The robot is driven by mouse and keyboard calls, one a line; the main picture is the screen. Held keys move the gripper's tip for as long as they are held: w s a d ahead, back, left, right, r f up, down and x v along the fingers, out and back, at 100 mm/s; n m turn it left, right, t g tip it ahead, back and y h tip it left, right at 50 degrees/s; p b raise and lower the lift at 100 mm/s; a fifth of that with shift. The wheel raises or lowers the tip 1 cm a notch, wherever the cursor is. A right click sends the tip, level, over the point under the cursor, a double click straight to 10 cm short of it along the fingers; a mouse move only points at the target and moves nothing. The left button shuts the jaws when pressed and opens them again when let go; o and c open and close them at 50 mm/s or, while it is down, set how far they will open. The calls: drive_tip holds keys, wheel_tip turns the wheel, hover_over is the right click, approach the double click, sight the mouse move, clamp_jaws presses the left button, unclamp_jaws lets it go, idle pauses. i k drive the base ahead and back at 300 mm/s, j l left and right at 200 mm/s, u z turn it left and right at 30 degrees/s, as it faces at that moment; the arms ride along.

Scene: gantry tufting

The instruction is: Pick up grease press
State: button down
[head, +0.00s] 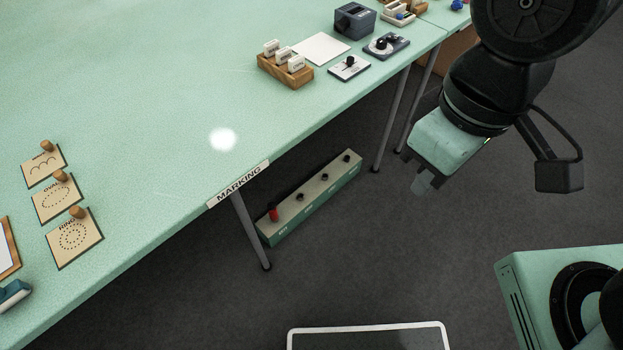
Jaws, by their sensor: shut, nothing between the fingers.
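I cannot tell for certain which thing is the grease press; nothing in view carries a readable label with that name. A long green box (312,200) stands on the floor under the table, with a small red upright piece (273,213) at its near left end and several dark knobs along its top. My gripper (421,184) hangs at the right, over the dark floor beyond the table edge. It is shut and empty, pointing down, and touches nothing.
The mint table (150,110) fills the left, with a MARKING sign (238,184) on its edge. Stamp boards (74,238) lie at left. A wooden block (285,70), a white sheet (321,48) and a dark grey box (354,20) stand at the back. Table legs flank the green box.

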sight(274, 214)
drive_tip(key=l+u, duration=0.15)
drive_tip(key=u, duration=0.25)
drive_tip(key=i+l+u, duration=0.1)
drive_tip(key=l+u, duration=0.15)
drive_tip(key=u, duration=0.15)
